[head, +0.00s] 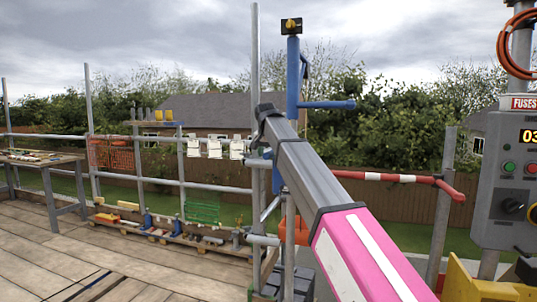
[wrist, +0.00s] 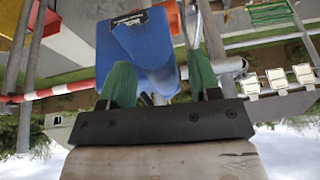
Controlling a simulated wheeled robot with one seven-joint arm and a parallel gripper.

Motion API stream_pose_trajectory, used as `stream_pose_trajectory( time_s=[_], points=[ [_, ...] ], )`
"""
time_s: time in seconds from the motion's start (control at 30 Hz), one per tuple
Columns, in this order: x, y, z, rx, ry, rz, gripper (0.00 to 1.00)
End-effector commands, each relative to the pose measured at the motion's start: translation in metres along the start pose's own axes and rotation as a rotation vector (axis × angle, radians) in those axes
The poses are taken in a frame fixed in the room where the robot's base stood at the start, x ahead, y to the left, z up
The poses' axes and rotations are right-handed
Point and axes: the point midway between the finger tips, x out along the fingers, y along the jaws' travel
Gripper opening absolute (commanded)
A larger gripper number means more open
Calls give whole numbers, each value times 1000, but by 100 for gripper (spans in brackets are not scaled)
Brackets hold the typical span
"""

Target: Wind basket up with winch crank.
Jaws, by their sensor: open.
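A blue post (head: 292,75) with a yellow-and-black top and a blue side bar (head: 330,104) stands behind my arm in the head view. In the wrist view a blue housing with a dark label (wrist: 140,45) is close in front of my gripper (wrist: 160,82). The two green fingertips are apart, with the housing's lower end showing between them. I cannot tell whether they touch it. A thin metal part is beside the right finger. The crank is not clearly made out. An orange container (head: 301,231), possibly the basket, is partly hidden behind my arm. My gripper is hidden in the head view.
A grey control box (head: 510,180) stands at the right. A red-and-white barrier bar (head: 385,177) crosses behind my arm. Scaffold rails, a pallet with tools (head: 165,232) and a workbench (head: 40,160) are at the left. Open plank decking (head: 100,260) lies in front.

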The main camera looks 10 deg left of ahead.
Motion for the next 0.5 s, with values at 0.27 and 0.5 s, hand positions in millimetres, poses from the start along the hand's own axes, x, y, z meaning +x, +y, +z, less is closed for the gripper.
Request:
stream_pose_trajectory(
  time_s=[0.27,0.5],
  points=[
    [2,0,0,0,0,0,57],
    [2,0,0,0,0,0,0]
  ],
)
